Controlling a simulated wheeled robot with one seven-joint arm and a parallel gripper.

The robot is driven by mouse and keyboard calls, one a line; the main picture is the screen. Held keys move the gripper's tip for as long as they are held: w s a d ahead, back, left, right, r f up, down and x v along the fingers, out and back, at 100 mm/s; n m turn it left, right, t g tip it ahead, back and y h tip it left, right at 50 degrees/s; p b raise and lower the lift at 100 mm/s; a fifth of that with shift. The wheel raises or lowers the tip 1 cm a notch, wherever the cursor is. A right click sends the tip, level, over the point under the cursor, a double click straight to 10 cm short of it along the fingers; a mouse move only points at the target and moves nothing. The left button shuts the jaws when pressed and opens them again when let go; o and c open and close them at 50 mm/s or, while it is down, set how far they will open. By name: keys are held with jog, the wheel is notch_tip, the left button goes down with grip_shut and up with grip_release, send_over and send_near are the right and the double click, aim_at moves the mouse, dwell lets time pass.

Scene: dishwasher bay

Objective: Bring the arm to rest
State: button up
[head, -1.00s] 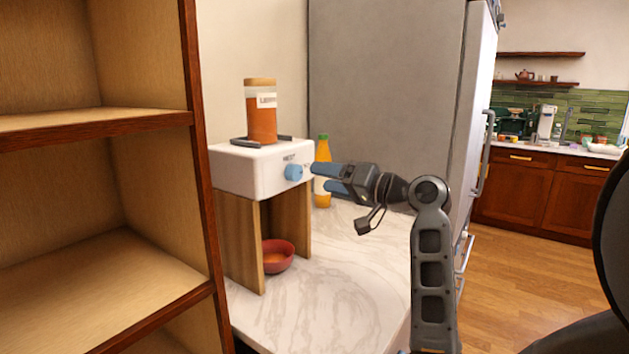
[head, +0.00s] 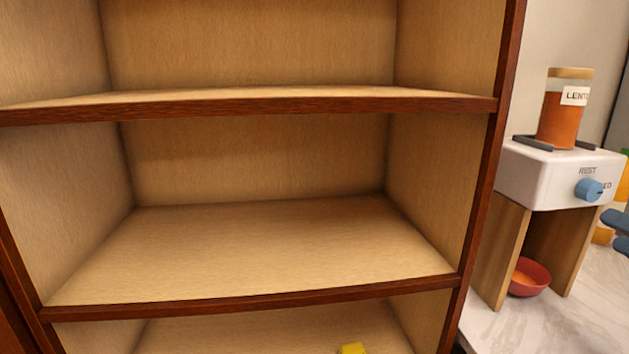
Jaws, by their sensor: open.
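My gripper (head: 617,231) shows only in part at the right edge of the head view. Its blue fingers are apart with nothing seen between them, to the right of the blue knob (head: 589,189) on the white dispenser (head: 525,180). The rest of my arm is out of view. The dispenser holds an orange-filled jar (head: 562,118) with a partly readable label, and its knob face carries the word REST. A red bowl (head: 530,279) with some orange contents sits under it, between the wooden legs.
An open wooden shelf unit (head: 250,105) fills most of the view. Its upper and middle shelves look empty; a yellow object (head: 353,349) lies low at the bottom edge. The dispenser stands on a marble counter (head: 500,330). A bottle shows partly at the right edge.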

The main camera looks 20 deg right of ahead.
jog(key=s+a+f+n+g, duration=0.3)
jog(key=a+f, duration=1.7)
jog(key=a, duration=0.2)
jog(key=s+a+r+n+y, duration=0.1)
jog(key=s+a+n, duration=0.3)
jog(key=s+a, duration=0.4)
jog(key=s+a+r+n+y, duration=0.2)
jog(key=s+a+n, duration=0.3)
jog(key=s+a, duration=0.4)
jog(key=shift+s+a+r+t+y, duration=0.2)
jog(key=shift+s+a+t+y, duration=0.15)
jog(key=shift+s+y, duration=0.55)
